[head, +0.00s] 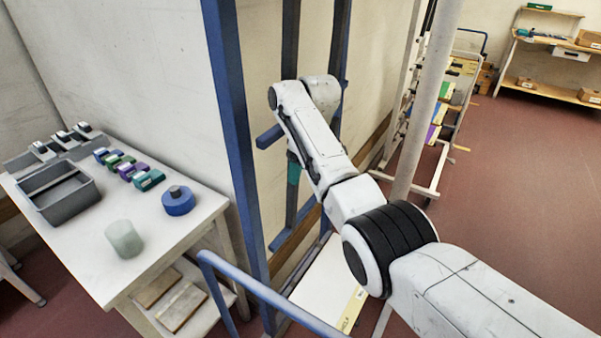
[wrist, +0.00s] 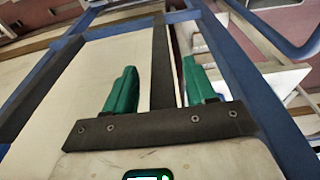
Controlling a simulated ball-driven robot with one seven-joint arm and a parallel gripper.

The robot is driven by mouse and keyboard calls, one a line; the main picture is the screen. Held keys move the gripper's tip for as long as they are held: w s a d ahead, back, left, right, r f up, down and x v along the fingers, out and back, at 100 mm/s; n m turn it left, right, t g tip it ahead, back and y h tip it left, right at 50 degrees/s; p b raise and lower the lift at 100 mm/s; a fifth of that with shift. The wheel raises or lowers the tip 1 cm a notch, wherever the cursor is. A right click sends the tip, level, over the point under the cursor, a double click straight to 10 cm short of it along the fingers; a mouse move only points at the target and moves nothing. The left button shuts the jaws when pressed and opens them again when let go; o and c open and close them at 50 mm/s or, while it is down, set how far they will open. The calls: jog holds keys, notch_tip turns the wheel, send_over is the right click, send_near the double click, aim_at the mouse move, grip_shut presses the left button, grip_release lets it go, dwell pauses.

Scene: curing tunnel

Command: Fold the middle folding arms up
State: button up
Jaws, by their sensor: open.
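A tall blue rack frame (head: 232,130) with dark upright posts (head: 290,45) stands against the wall in the head view. A short blue arm (head: 270,137) juts out from the posts at mid height, and another (head: 281,241) lower down. I cannot tell for sure which are the middle folding arms; my arm covers part of the rack. My gripper (head: 293,178) hangs before the posts, pointing down, with one green finger visible. In the wrist view my gripper (wrist: 160,68) is open, its green fingers apart. A dark post (wrist: 162,60) shows between them; contact is unclear.
A blue rail (head: 265,295) and a white panel (head: 325,285) with a yellow label lie low in front. At left, a white table (head: 80,238) carries a grey bin (head: 62,205), blue roll (head: 178,200) and several small items. A rack cart (head: 455,100) stands behind right. Red floor (head: 525,160) is clear at right.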

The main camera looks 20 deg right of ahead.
notch_tip(320, 180, up, 9)
jog(key=s+d+b, duration=0.1)
jog(key=shift+s, duration=0.2)
dwell(1.0)
